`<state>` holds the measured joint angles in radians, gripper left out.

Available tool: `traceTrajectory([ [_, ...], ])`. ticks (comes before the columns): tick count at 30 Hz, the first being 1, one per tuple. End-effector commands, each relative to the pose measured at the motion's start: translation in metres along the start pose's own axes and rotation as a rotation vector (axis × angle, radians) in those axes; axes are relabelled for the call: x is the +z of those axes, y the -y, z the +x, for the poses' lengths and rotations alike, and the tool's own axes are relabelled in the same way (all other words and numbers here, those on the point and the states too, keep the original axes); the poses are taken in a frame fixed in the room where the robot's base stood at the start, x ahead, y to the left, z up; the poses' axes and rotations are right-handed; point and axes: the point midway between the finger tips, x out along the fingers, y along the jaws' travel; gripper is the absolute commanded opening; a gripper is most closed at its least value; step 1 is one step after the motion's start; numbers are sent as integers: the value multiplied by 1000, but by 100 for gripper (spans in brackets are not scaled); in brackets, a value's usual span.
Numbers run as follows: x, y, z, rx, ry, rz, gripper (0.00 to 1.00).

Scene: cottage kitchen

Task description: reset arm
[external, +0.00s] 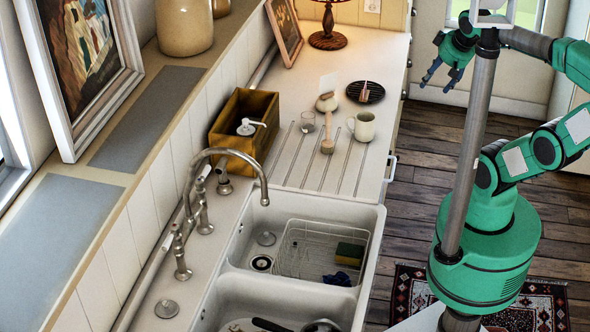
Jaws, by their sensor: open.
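My green arm stands at the right of the external view. My gripper (441,76) is in the air at the upper right, beyond the counter's right edge and above the wooden floor. It is open, its dark fingers point down and to the left, and nothing shows between them. It is apart from the counter and from all objects on it. Part of my arm is hidden behind my grey column and cut by the top edge of the picture.
The double sink (370,222) and tap (262,170) are nearer. A patterned rug (403,290) lies on open floor.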

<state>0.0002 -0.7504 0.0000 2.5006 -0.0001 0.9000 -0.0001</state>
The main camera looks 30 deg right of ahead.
Motion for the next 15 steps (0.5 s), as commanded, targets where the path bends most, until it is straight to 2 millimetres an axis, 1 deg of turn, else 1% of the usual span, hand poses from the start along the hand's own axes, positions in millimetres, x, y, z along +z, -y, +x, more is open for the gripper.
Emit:
traceTrajectory([
  [4,3,0,6,0,0,0,59],
  [8,9,0,18,0,0,0,59],
  [15,27,0,50,0,0,0,59],
])
